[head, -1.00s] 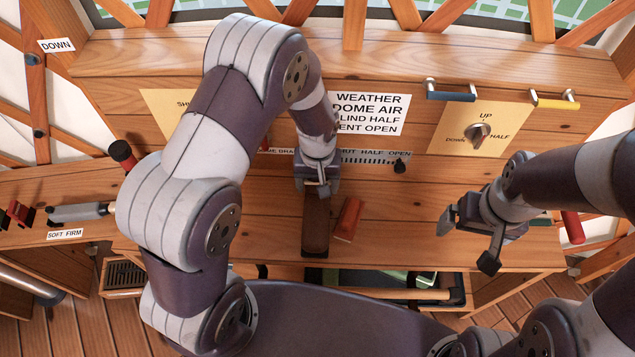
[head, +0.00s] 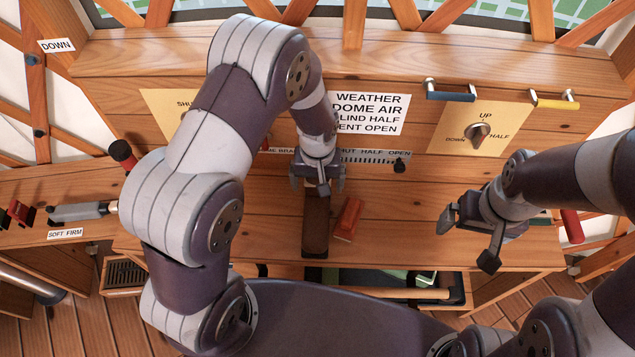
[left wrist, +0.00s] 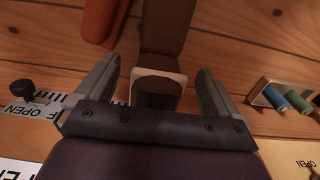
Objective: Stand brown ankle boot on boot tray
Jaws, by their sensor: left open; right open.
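A dark brown ankle boot (head: 315,228) is on the wooden desk, its long part pointing toward me. In the left wrist view the boot (left wrist: 167,35) shows a pale-rimmed end between the fingers; I cannot tell for sure whether it stands or lies. My left gripper (head: 318,182) is open at the boot's far end. In the left wrist view its fingers (left wrist: 157,95) are apart, one on each side of the boot, with gaps. My right gripper (head: 470,238) is open and empty, over the desk's right side. I cannot make out a boot tray for certain.
A red-orange block (head: 348,218) lies close to the right of the boot. A slider with a black knob (head: 399,166) is behind it. A dark-framed bin (head: 455,283) with a wooden bar sits below the desk's front edge. Desk between block and right gripper is clear.

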